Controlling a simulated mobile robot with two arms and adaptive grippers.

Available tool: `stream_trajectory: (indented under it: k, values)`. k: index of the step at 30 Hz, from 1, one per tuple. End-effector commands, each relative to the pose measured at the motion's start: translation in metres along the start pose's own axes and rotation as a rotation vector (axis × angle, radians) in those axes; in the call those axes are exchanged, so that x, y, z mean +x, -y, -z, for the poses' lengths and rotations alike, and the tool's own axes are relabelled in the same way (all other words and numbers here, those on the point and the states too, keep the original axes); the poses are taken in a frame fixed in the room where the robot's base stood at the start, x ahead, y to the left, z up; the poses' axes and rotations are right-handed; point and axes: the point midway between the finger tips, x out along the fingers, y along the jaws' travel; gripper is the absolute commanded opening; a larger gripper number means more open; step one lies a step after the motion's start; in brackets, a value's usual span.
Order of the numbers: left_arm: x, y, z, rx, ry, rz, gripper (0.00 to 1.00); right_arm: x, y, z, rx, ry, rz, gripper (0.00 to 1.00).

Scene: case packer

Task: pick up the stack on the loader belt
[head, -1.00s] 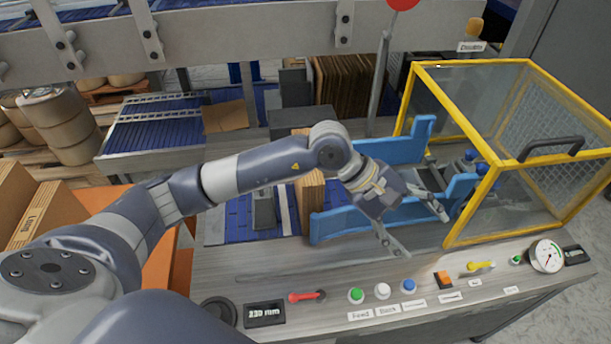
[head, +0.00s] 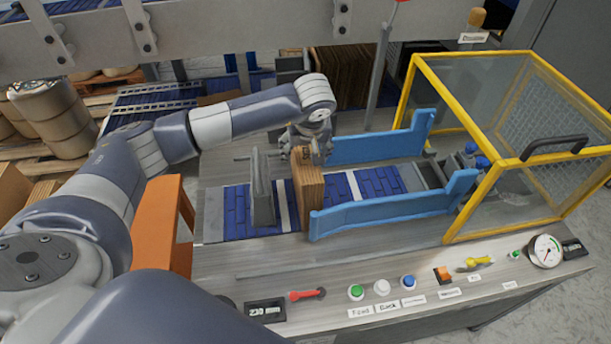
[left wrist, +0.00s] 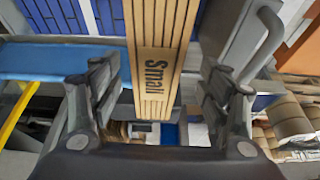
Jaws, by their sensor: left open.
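The stack (head: 309,194) is a brown bundle of flat cartons. It stands upright on the blue loader belt (head: 243,212), beside a grey upright plate (head: 262,190). My left gripper (head: 305,152) is at the stack's upper far end; the arm and stack hide part of the fingers in the head view. In the left wrist view the stack (left wrist: 158,30), marked "Small", reaches in between the two fingers of my left gripper (left wrist: 163,95). The fingers are open with a gap on both sides of the stack. My right gripper is not in view.
Two blue guide rails (head: 385,213) flank the belt to the right of the stack. A yellow-framed clear guard (head: 510,120) stands at the right. A control panel with buttons (head: 382,287) and a red lever (head: 306,295) runs along the front. A grey frame beam (head: 230,35) crosses overhead.

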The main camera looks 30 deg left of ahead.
Motion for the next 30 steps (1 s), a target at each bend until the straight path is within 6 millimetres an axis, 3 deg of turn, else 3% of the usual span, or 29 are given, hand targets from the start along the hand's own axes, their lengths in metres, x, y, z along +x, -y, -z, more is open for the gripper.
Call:
stream_trajectory:
  k: [9,15,30]
  values:
    - [0.031,-0.004,-0.001,0.000,0.004,0.001,0.70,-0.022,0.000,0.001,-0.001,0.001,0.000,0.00]
    - [0.051,-0.004,0.000,0.000,0.001,-0.001,0.70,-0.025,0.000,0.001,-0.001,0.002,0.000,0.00]
    - [0.055,-0.005,-0.001,0.001,0.000,-0.002,0.70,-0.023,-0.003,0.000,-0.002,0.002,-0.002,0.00]
